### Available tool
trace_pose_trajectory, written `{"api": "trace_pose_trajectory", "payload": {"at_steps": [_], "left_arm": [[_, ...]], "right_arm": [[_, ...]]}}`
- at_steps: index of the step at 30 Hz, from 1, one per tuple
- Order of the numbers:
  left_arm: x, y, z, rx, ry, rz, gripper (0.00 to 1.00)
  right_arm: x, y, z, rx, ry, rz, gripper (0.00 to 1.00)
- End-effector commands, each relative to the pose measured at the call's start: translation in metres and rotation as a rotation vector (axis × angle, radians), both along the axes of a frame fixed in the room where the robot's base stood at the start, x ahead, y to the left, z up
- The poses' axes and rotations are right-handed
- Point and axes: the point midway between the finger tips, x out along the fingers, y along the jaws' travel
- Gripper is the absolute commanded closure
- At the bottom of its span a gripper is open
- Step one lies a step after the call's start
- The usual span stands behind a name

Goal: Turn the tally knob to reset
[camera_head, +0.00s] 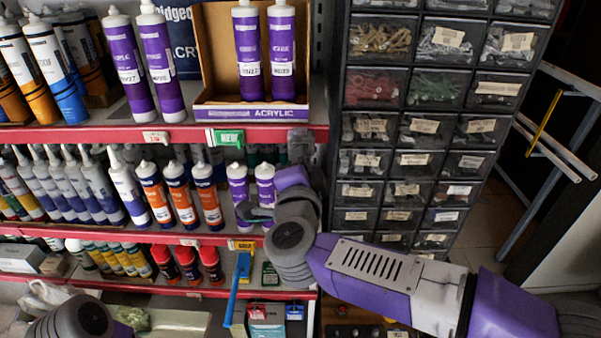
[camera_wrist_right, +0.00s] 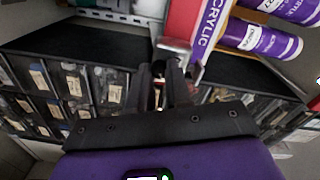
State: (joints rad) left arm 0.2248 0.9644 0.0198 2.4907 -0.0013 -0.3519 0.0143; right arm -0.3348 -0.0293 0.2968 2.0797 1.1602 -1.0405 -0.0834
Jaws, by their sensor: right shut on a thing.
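My right gripper (camera_wrist_right: 166,82) reaches up to a small silver-grey metal piece (camera_wrist_right: 174,48) at the edge of the red shelf front in the right wrist view. Its two dark fingers are close together at this piece, shut on what I take to be the tally knob. The knob is mostly hidden between the fingers, and its turn angle cannot be read. In the head view the right gripper (camera_head: 254,212) is partly hidden by its own wrist, in front of the middle shelf. My left gripper is not in view; only a grey part of my left arm shows at bottom left.
Red-edged shelves (camera_head: 120,133) hold several cartridges close around the right gripper, with purple ones (camera_head: 237,183) beside it. A black drawer cabinet (camera_head: 392,160) stands to the right. A blue hanging tool (camera_head: 236,290) is below the gripper. Floor shows at far right.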

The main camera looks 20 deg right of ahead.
Motion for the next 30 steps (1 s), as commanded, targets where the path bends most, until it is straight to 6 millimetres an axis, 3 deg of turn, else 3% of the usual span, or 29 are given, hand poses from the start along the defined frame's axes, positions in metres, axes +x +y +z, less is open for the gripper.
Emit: {"api": "trace_pose_trajectory", "payload": {"at_steps": [3, 15, 30], "left_arm": [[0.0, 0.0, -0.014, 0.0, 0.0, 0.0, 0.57], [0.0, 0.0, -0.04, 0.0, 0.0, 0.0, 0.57], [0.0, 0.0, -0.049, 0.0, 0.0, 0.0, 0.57]], "right_arm": [[0.0, 0.0, -0.004, 0.109, -0.031, 0.001, 1.0], [0.0, 0.0, -0.002, 0.397, -0.114, 0.0, 1.0], [0.0, 0.0, -0.001, 0.521, -0.149, 0.001, 1.0]]}}
